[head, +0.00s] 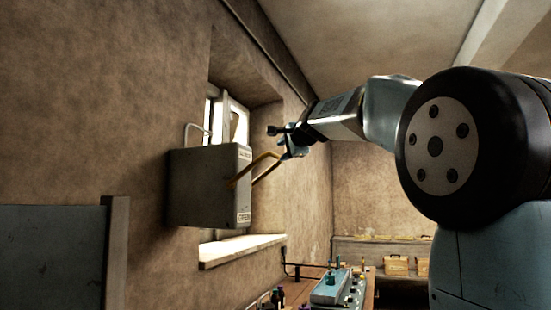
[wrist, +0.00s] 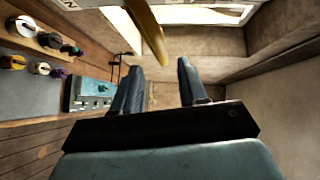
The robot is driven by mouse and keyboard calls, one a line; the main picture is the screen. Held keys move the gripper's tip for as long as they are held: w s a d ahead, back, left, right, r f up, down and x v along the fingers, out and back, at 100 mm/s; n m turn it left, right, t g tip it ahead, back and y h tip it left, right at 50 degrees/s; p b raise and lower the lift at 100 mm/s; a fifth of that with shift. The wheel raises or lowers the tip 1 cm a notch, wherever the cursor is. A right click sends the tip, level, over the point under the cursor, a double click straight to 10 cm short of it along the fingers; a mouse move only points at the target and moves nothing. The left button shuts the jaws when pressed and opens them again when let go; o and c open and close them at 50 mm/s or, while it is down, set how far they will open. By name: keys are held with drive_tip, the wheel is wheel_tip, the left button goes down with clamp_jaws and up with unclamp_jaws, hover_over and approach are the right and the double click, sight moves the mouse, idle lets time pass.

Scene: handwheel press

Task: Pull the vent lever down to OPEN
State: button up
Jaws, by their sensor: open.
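The yellow vent lever (head: 256,168) is fixed to a grey box (head: 205,188) on the left wall and slants up and out to the right. A label near the bottom of the box seems to read OPEN (head: 243,218); another sits near its top. My gripper (head: 279,141) is open, at the lever's outer end. In the wrist view the lever (wrist: 146,32) comes down from the top, and its tip appears near the gap between the open fingertips (wrist: 160,66). I cannot tell whether they touch it. Nothing is held.
A window recess with a lit sill (head: 241,250) lies behind the box. A dark panel (head: 52,255) stands at lower left.

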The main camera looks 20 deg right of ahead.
sight(277, 156)
drive_tip(key=w, duration=0.5)
drive_tip(key=w+f, duration=0.1)
drive_tip(key=w, duration=0.1)
drive_tip(key=shift+w+a, duration=0.3)
drive_tip(key=shift+a, duration=0.1)
clamp_jaws()
